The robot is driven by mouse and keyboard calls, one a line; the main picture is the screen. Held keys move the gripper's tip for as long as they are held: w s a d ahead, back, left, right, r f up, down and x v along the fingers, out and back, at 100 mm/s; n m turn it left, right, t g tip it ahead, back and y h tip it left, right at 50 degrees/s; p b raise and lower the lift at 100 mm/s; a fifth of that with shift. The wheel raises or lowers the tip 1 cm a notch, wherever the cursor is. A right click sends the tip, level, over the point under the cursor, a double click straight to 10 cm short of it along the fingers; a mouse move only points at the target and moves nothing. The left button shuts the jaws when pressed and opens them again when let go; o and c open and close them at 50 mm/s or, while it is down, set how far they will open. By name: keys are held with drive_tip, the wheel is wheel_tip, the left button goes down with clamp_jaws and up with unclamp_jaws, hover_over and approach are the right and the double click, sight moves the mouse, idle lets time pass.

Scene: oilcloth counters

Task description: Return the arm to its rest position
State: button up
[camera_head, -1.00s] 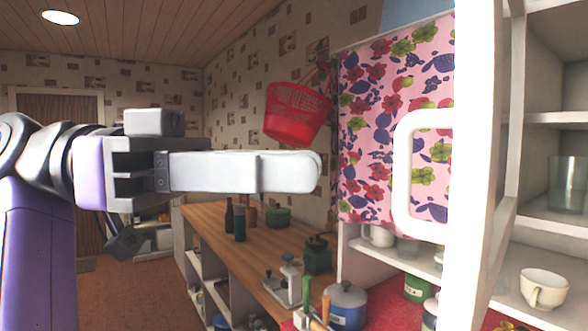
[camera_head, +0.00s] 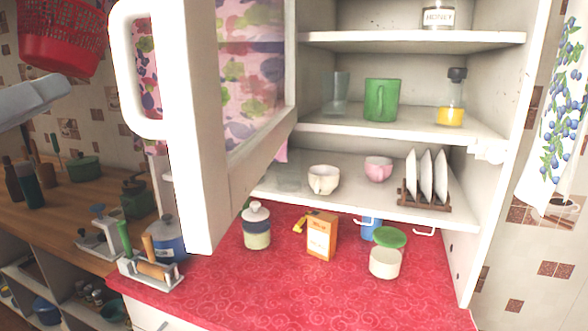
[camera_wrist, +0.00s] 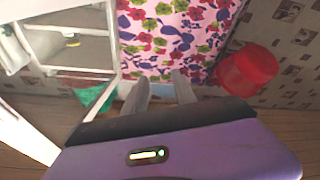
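My gripper shows in the wrist view (camera_wrist: 159,82) with its two grey fingers apart and nothing between them. In the head view only a pale finger end (camera_head: 35,100) enters at the left edge; the rest of my arm is out of view. The finger is in the air, left of the open cabinet door (camera_head: 195,130) and apart from its white handle (camera_head: 122,70). The red basket (camera_head: 62,45) hangs on the wall just above the finger in the picture, and it also shows in the wrist view (camera_wrist: 247,70).
The open cabinet holds a green mug (camera_head: 381,100), cups and a plate rack (camera_head: 425,200). A canister (camera_head: 257,228) and an orange box (camera_head: 321,238) stand on the red counter (camera_head: 300,290). A wooden counter (camera_head: 75,215) with bottles and pots lies at left.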

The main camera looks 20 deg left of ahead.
drive_tip(key=w+f+n+g+y, duration=0.1)
drive_tip(key=w+f+n+y, duration=0.25)
drive_tip(key=f, duration=0.55)
drive_tip(key=w+f+n+g+y, duration=0.25)
drive_tip(key=f+y, duration=0.25)
drive_tip(key=f, duration=0.4)
drive_tip(key=d+f+n+g+y, duration=0.2)
drive_tip(key=d+f+y, duration=0.1)
drive_tip(key=d+f, duration=1.15)
drive_tip(key=s+d+f+m+t+h, duration=0.1)
drive_tip(key=s+d+f, duration=0.2)
drive_tip(key=d, duration=0.4)
drive_tip(key=s+d+f+m+h, duration=0.15)
drive_tip(key=d+f, duration=0.25)
drive_tip(key=d, duration=0.4)
drive_tip(key=s+d+f+m+t, duration=0.1)
drive_tip(key=s+d+f+m, duration=0.15)
drive_tip(key=d, duration=0.45)
drive_tip(key=s+d+f+m+g+h, duration=0.1)
drive_tip(key=s+d+f+m+h, duration=0.2)
drive_tip(key=s+d, duration=0.6)
drive_tip(key=s+d+f+m+g+h, duration=0.1)
drive_tip(key=s+d+f+m+h, duration=0.2)
drive_tip(key=s+d+h, duration=0.4)
drive_tip(key=s+d+m, duration=0.1)
drive_tip(key=s+d, duration=0.2)
drive_tip(key=d, duration=0.2)
drive_tip(key=shift+s+m+g, duration=0.2)
drive_tip(key=shift+m+g, duration=0.15)
drive_tip(key=shift+m, duration=0.05)
